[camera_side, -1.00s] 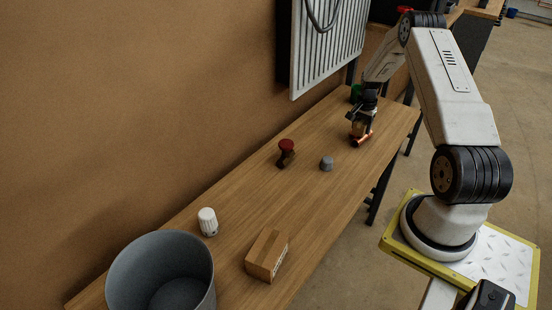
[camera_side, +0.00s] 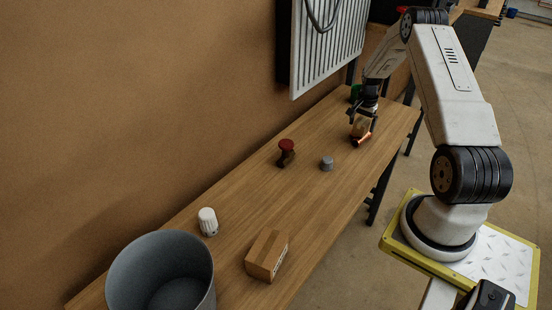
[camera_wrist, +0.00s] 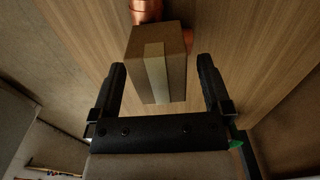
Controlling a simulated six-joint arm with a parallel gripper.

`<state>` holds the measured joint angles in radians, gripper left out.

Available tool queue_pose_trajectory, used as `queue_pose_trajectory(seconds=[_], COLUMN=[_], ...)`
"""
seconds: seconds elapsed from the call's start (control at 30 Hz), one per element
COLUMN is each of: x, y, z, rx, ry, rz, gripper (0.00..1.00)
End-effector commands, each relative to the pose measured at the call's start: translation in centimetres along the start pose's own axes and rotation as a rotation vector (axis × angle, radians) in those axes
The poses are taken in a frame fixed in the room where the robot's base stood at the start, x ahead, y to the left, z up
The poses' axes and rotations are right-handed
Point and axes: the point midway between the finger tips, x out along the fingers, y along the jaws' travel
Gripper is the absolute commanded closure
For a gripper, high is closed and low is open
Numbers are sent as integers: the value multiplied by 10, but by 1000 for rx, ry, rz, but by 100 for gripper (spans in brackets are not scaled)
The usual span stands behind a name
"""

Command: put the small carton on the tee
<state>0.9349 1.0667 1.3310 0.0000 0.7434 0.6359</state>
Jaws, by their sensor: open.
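The small carton (camera_side: 361,127), brown with a paler tape strip, rests on or against the copper tee (camera_side: 363,139) near the far end of the bench. In the wrist view the carton (camera_wrist: 158,65) sits in front of the copper tee (camera_wrist: 146,10), hiding most of it. My gripper (camera_side: 363,114) is open just above the carton. In the wrist view its fingers stand apart on either side of the carton, with gaps at both sides. The exact contact between carton and tee is hidden.
A red-handled valve (camera_side: 287,151) and a grey cap (camera_side: 327,163) stand mid-bench. A white valve head (camera_side: 208,221), a larger carton (camera_side: 267,255) and a grey bucket (camera_side: 128,273) are at the near end.

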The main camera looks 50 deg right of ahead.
Motion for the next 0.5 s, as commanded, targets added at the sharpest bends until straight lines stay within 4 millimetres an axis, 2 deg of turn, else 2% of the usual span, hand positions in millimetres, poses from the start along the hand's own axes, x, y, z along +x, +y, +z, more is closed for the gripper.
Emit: queue_pose_trajectory(seconds=[0.5], x=[-78], y=[0], z=[0], rx=[0], ry=[2], rz=[-1], gripper=[0])
